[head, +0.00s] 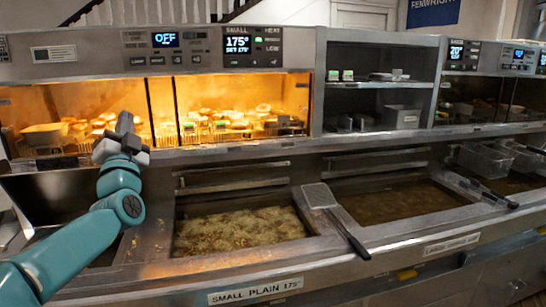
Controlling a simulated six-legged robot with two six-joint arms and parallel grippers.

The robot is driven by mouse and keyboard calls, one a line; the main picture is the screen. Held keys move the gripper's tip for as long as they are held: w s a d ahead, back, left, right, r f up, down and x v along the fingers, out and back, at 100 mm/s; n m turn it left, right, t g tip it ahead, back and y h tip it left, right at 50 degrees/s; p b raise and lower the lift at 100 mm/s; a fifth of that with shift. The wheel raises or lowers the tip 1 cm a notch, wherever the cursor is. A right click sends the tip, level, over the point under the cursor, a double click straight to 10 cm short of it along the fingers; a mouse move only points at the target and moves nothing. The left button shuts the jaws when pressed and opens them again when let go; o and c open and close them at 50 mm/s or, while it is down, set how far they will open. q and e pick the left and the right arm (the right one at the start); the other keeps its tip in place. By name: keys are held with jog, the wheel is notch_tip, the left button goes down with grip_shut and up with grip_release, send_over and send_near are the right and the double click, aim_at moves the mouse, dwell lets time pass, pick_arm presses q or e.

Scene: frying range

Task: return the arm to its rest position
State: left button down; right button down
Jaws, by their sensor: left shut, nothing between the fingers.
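My left arm comes in from the lower left in teal, and my left gripper (125,124) is at its end. The gripper is shut and empty, in front of the lit warming cabinet (161,112) at the left. It appears above the front counter, and I cannot tell its exact distance from the cabinet. My right gripper is not in view.
A fryer vat with bubbling oil (240,230) lies right of my arm, and a calmer vat (400,203) lies further right. A flat strainer (319,196) rests on the divider between them. Wire baskets (487,160) stand at the right. Shelves (380,85) fill the middle.

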pick_arm(q)
jog(key=w+d+f+m+g+h, duration=0.1)
jog(key=w+d+f+g+h, duration=0.15)
jog(key=f, duration=1.15)
jog(key=w+d+f+m+g+h, duration=0.1)
jog(key=w+f+m+g+h, duration=0.15)
jog(key=f, duration=1.15)
jog(key=s+d+f+n+g+h, duration=0.1)
jog(key=s+d+f+g, duration=0.2)
jog(key=f, duration=0.8)
jog(key=s+d+f+n+g+h, duration=0.1)
jog(key=s+d+f+g, duration=0.2)
jog(key=f, duration=0.8)
jog(key=s+d+f+n+g+h, duration=0.1)
jog(key=s+d+f+g, duration=0.15)
jog(key=s+f, duration=0.6)
jog(key=s+d+f+n+g+h, duration=0.15)
jog(key=s+f+g, duration=0.25)
jog(key=s+f, duration=0.45)
jog(key=s+d+f+n+g+h, duration=0.1)
jog(key=s+d+n+g, duration=0.1)
jog(key=s, duration=0.8)
jog(key=s+d+f+n+g, duration=0.1)
jog(key=s+d+n+g, duration=0.2)
jog(key=s, duration=0.8)
jog(key=shift+s+d+n+g+h, duration=0.35)
jog(key=shift+n+g, duration=0.1)
jog(key=shift+n, duration=0.25)
jog(key=shift+w+a+f, duration=0.1)
jog(key=shift+w, duration=0.05)
